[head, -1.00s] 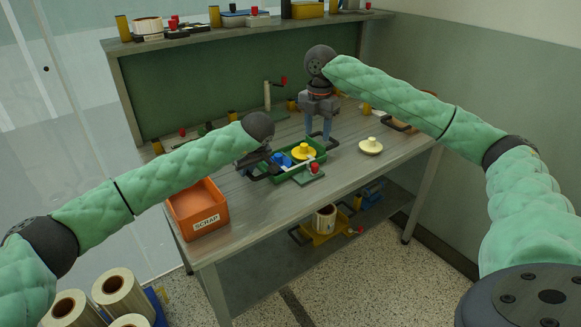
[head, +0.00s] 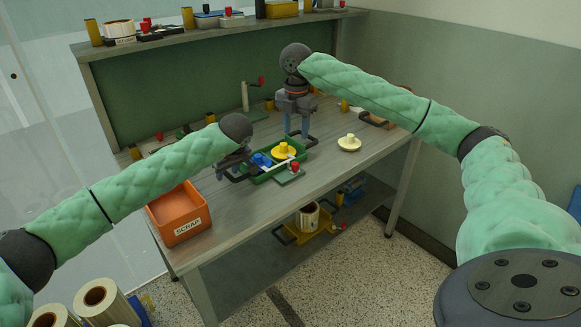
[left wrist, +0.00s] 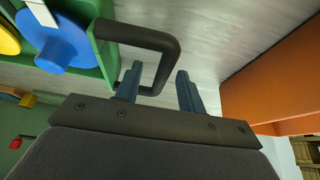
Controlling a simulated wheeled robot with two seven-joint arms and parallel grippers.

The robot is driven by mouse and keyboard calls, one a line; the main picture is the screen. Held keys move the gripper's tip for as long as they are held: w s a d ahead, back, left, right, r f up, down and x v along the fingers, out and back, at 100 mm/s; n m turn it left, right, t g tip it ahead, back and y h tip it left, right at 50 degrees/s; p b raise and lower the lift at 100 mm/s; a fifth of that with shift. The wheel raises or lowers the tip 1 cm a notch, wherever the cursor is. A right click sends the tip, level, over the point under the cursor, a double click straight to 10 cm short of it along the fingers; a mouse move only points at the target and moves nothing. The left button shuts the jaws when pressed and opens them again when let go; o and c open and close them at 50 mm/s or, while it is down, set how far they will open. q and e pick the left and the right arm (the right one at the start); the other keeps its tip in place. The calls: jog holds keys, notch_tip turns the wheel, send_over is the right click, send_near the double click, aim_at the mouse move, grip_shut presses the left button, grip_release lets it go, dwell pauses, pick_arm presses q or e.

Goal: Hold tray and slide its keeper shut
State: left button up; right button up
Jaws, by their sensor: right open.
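The green tray (head: 262,179) sits on the bench with a blue knobbed disc (head: 261,160) and a yellow knobbed disc (head: 284,151) in it. A pale bar, seemingly the keeper (head: 275,167), lies along its near side beside a red knob (head: 294,166) on a small green plate. My left gripper (head: 232,168) is at the tray's left end. In the left wrist view its fingers (left wrist: 158,80) are apart, with the tray's black handle (left wrist: 168,50) between them. My right gripper (head: 298,135) is open, pointing down by the tray's right handle (head: 312,142).
An orange SCRAP bin (head: 178,213) stands left on the bench (head: 240,215). A cream knobbed disc (head: 349,144) lies right of the tray. A crank stand (head: 246,97) is behind. The front of the bench is clear. A yellow tray (head: 308,232) is on the lower shelf.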

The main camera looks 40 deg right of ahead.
pick_arm(q)
jog(key=v, duration=1.1)
jog(key=shift+r, duration=0.4)
